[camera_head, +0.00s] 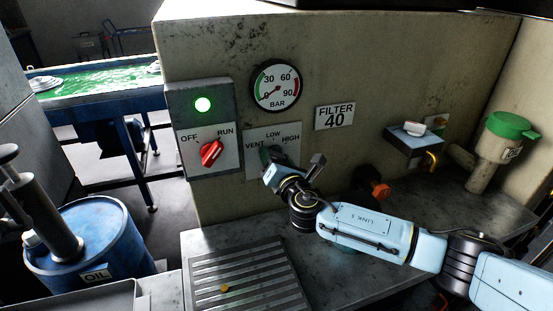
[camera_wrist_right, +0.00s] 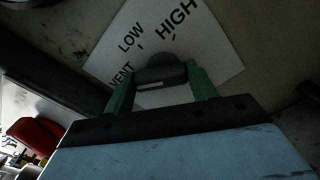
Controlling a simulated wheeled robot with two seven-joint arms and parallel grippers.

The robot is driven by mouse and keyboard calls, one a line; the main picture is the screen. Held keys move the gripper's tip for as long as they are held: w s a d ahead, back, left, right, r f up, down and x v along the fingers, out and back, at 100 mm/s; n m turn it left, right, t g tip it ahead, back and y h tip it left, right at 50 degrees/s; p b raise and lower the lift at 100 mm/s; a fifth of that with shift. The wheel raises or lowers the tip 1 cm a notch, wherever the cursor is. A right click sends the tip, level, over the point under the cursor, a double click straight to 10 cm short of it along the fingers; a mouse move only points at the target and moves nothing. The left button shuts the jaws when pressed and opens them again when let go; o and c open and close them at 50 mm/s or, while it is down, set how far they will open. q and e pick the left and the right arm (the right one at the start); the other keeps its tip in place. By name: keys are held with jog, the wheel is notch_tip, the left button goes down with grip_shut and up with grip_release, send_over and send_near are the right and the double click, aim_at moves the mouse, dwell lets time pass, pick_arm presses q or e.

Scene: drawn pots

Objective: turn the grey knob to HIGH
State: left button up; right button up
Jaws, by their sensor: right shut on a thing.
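The grey knob (camera_wrist_right: 160,72) sits on a white plate marked VENT, LOW and HIGH (camera_wrist_right: 172,30); the plate also shows in the head view (camera_head: 290,150). My right gripper (camera_wrist_right: 162,84) is shut on the knob, with one green finger on each side of it. In the head view the gripper and wrist cover most of the knob. A pale mark shows on the knob's near side, but I cannot tell which word the knob points at. My left gripper is not in view.
Left of the plate is a grey box with a red OFF/RUN knob (camera_head: 211,152) and a lit green lamp (camera_head: 203,105). A pressure gauge (camera_head: 276,85) is above. An orange-red knob (camera_head: 379,190) and a small shelf (camera_head: 413,142) are to the right. A slotted grate (camera_head: 245,280) lies below.

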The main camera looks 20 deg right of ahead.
jog(key=m+b, duration=0.1)
jog(key=m, duration=0.4)
jog(key=shift+d, duration=0.1)
jog(key=m+b, duration=0.1)
jog(key=m, duration=0.3)
jog(key=shift+d, duration=0.1)
jog(key=m, duration=0.2)
jog(key=shift+m, duration=0.4)
jog(key=m, duration=0.5)
jog(key=shift+d, duration=0.15)
jog(key=m, duration=0.3)
jog(key=shift+f+m+p, duration=0.1)
jog(key=shift+m+p, duration=0.75)
jog(key=shift+m, duration=1.05)
jog(key=o, duration=1)
